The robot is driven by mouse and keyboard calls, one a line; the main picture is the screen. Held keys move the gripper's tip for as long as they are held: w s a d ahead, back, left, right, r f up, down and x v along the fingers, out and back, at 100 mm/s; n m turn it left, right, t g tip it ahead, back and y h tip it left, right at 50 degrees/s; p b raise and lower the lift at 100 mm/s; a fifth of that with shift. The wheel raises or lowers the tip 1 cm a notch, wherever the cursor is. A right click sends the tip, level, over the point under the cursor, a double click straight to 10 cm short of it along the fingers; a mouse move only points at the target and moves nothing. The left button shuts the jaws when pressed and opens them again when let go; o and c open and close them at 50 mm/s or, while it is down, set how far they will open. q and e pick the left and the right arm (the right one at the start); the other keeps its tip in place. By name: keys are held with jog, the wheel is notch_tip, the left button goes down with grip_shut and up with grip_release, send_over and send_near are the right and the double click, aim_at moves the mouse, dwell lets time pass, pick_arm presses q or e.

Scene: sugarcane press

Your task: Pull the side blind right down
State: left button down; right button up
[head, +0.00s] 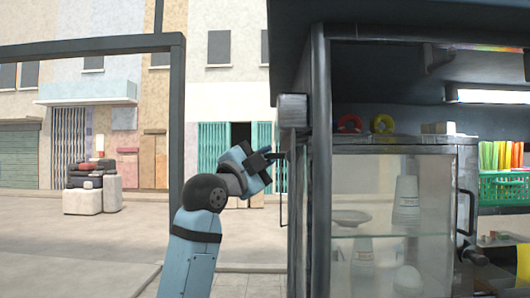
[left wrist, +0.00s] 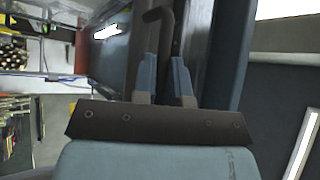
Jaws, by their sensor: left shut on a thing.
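The side blind's grey box (head: 292,108) is mounted high on the stall's left side, beside the dark corner post. The blind's sheet is seen nearly edge-on, so how far down it hangs is hard to tell. My left gripper (head: 277,157) is at the stall's left side, below the grey box. In the left wrist view, my left gripper (left wrist: 163,82) has its two blue-grey fingers closed around a dark bent handle (left wrist: 166,38). The lower part of the handle is hidden between the fingers. My right gripper is in neither view.
The stall's glass cabinet (head: 385,220) stands right of the corner post (head: 320,170), with cups inside. A green basket (head: 503,188) is at the far right. A thin dark bracket (head: 283,205) hangs just below my left gripper. Open pavement lies to the left.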

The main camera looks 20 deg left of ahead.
pick_arm(q)
notch_tip(320, 180, down, 25)
jog(key=b, duration=0.9)
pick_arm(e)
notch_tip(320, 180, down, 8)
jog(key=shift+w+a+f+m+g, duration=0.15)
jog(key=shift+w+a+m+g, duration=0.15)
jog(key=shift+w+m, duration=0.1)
pick_arm(q)
jog(key=shift+d+f, duration=0.1)
jog(key=shift+d, duration=0.05)
jog(key=c, duration=1.4)
grip_release()
jog(key=shift+c, duration=0.2)
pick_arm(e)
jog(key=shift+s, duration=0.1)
